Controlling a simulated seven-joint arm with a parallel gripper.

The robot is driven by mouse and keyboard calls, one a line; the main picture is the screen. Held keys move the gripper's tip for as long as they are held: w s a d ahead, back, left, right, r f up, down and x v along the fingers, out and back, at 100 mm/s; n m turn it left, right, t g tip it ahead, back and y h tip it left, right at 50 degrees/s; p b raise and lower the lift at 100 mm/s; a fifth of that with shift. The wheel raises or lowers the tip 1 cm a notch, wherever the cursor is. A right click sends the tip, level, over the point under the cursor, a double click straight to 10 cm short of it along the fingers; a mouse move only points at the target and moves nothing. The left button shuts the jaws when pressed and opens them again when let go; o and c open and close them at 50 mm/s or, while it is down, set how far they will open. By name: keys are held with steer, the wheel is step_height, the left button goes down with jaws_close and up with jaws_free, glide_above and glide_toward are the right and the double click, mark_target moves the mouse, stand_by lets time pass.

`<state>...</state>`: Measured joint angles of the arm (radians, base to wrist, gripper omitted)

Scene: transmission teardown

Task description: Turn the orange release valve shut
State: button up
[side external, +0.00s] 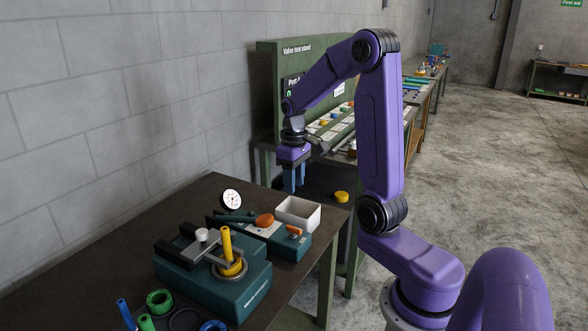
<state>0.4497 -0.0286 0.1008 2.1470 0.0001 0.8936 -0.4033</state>
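A teal pump-like unit (290,247) sits on the dark bench. A round orange part (264,220) is on its top, and a small orange lever-like part (294,231) is at its right end. I cannot tell for certain which of the two is the release valve, nor whether it is turned open or shut. My gripper (294,188) points down with blue fingers, above and behind the unit, apart from it. The fingers are small in this view and I cannot tell whether they are open. I see nothing held in them.
A white open box (297,214) stands just behind the unit. A dial gauge (231,199) stands behind left. A larger teal fixture (225,285) with a yellow post is at front left, near green and blue rings. A valve test stand (268,90) rises behind.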

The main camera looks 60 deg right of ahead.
step_height(320, 180, up, 4)
steer(key=shift+f, duration=0.25)
steer(key=s+a+n, duration=0.3)
steer(key=a, duration=0.5)
steer(key=s+a+n, duration=0.2)
steer(key=a+n, duration=0.1)
steer(key=a, duration=0.5)
steer(key=s+a+f+n, duration=0.1)
steer(key=s+a+n, duration=0.2)
steer(key=s, duration=0.5)
steer(key=s+a+f+n, duration=0.1)
steer(key=s+a+n, duration=0.2)
steer(key=s, duration=0.5)
steer(key=shift+s+a+f+n, duration=0.2)
steer(key=shift+s+a+n, duration=0.1)
steer(key=shift+n, duration=0.1)
